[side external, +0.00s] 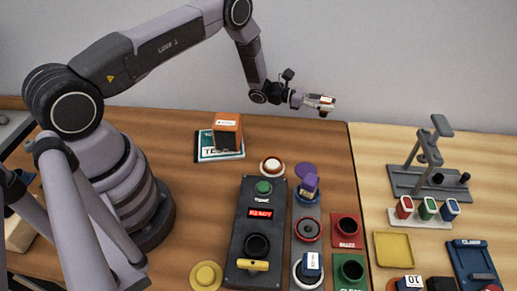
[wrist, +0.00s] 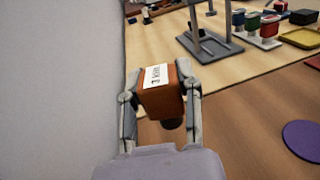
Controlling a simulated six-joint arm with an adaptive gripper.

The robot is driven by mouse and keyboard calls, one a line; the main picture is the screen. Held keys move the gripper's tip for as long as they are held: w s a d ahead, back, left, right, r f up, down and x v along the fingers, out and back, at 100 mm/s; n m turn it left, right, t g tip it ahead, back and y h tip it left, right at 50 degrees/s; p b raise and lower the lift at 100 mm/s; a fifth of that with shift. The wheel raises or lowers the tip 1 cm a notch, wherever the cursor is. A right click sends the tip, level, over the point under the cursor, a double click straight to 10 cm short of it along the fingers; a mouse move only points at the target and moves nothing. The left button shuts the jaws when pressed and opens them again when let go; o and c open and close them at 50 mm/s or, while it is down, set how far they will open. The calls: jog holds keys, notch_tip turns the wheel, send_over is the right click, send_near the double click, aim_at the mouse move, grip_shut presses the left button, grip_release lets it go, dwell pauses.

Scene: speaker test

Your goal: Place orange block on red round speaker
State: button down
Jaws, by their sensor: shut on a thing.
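My gripper (side external: 322,103) is raised over the back of the brown table, near the wall. In the wrist view, my gripper (wrist: 162,100) is shut on an orange block (wrist: 160,105) with a white label on top. A dark round part shows below the block. In the side view the held block is small and partly hidden by the fingers. A red round thing with a dark centre (side external: 307,230), apparently the red round speaker, sits in the middle of a grey strip, apart from and below my gripper. The wrist view does not show it.
A larger orange box (side external: 228,132) stands on a teal-and-white book (side external: 205,153). A black control panel (side external: 241,235) is left of the strip. A purple block (side external: 309,184) stands behind the red round thing, a blue one (side external: 311,262) in front. A grey stand (side external: 400,180) is at right.

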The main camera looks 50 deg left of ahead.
jog(key=s+r, duration=0.6)
jog(key=s, duration=0.4)
jog(key=s+d, duration=0.3)
jog(key=d, duration=0.2)
jog(key=s+d+m+g, duration=0.1)
jog(key=s+d, duration=0.2)
jog(key=d, duration=0.2)
jog(key=s+d+g+h, duration=0.1)
jog(key=s+d, duration=0.2)
jog(key=d, duration=0.2)
jog(key=shift+s+f, duration=0.2)
jog(key=shift+f, duration=0.15)
jog(key=m, duration=0.1)
send_over(311, 229)
jog(key=shift+g+h, duration=0.3)
jog(key=shift+g, duration=0.1)
notch_tip(311, 229, down, 4)
jog(key=shift+f, duration=2.25)
jog(key=shift+f, duration=0.2)
jog(key=c, duration=0.8)
grip_release()
jog(key=shift+o, duration=0.2)
